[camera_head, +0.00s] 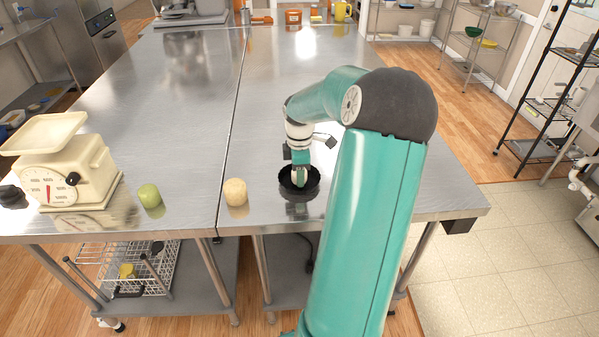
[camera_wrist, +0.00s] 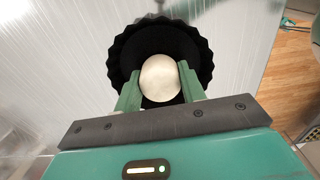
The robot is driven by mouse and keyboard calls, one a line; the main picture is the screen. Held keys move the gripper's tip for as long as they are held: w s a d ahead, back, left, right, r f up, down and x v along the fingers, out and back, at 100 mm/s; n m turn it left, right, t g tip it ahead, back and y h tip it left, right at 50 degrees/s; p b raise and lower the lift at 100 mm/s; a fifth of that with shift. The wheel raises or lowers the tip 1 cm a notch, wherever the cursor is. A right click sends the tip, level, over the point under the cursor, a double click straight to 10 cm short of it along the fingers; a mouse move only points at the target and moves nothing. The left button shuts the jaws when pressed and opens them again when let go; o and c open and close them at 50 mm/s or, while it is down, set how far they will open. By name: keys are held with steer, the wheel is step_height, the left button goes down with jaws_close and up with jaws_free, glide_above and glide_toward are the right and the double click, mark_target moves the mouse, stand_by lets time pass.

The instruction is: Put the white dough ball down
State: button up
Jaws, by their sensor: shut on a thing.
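The white dough ball (camera_wrist: 160,78) sits between the two green fingers of my gripper (camera_wrist: 158,88) in the wrist view. My gripper is shut on it. Behind the ball in that view is a black fluted bowl (camera_wrist: 122,52), with the ball over its middle. In the head view my gripper (camera_head: 299,178) points down into the black bowl (camera_head: 312,190) on the steel table. The ball is mostly hidden there by the fingers. I cannot tell whether the ball touches the bowl's bottom.
On the steel table (camera_head: 185,85), a yellowish ball (camera_head: 235,192) and a green ball (camera_head: 149,195) stand left of the bowl. A cream scale (camera_head: 65,165) is at the far left. The table's front edge is close to the bowl. The table behind is largely clear.

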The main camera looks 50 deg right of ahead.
steer(key=shift+f, duration=0.15)
steer(key=o, duration=1.1)
steer(key=shift+c, duration=0.2)
step_height(320, 180, up, 12)
steer(key=w+a+r+m+h, duration=0.1)
steer(key=w+a+r, duration=0.1)
steer(key=a, duration=0.4)
steer(key=w+a+r, duration=0.1)
steer(key=w+a, duration=0.1)
steer(key=a, duration=0.3)
steer(key=s+a+r+m+t+h, duration=0.1)
steer(key=s+a+r+m+t, duration=0.1)
steer(key=a, duration=0.9)
steer(key=s+a+r+m+t, duration=0.1)
steer(key=s+a+r+m, duration=0.15)
steer(key=a, duration=0.85)
steer(key=s+a+f+m+t+y, duration=0.2)
steer(key=s+a+m, duration=0.1)
steer(key=s+a, duration=0.4)
steer(key=shift+a+t, duration=0.3)
steer(key=shift+a, duration=0.45)
steer(key=shift+f, duration=0.1)
